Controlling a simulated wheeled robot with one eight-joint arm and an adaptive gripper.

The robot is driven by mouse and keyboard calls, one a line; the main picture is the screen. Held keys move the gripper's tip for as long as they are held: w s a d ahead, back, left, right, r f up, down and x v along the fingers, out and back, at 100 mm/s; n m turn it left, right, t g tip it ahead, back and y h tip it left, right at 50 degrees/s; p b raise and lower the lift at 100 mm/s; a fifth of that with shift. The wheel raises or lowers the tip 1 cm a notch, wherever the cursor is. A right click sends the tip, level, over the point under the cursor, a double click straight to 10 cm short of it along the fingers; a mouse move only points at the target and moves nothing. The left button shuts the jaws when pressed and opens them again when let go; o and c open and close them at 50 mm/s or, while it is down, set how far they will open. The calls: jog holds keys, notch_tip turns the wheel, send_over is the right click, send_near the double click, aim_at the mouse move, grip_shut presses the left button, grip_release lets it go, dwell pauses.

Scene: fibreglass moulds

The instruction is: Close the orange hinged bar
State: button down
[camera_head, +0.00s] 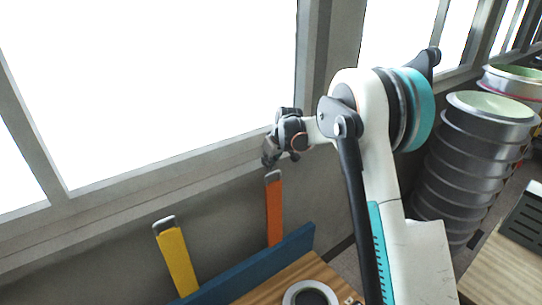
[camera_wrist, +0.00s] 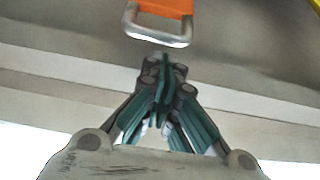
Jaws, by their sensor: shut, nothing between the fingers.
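The orange hinged bar (camera_head: 274,212) stands nearly upright at the blue strip, with a grey metal loop at its top end. In the wrist view the orange bar (camera_wrist: 166,8) enters from the top edge, and its metal loop (camera_wrist: 157,40) lies just beyond my fingertips. My gripper (camera_head: 268,155) is close to the bar's top end in the head view. In the wrist view my gripper (camera_wrist: 163,62) has its fingers together and nothing between them. I cannot tell whether the fingertips touch the loop.
A yellow bar (camera_head: 177,260) with a similar loop leans to the left. A blue strip (camera_head: 250,268) runs along the wooden table (camera_head: 312,271), where a round ring (camera_head: 310,292) lies. The window frame (camera_head: 165,170) is behind my gripper. Stacked metal moulds (camera_head: 470,165) stand at the right.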

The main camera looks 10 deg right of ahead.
jog(key=shift+x, duration=1)
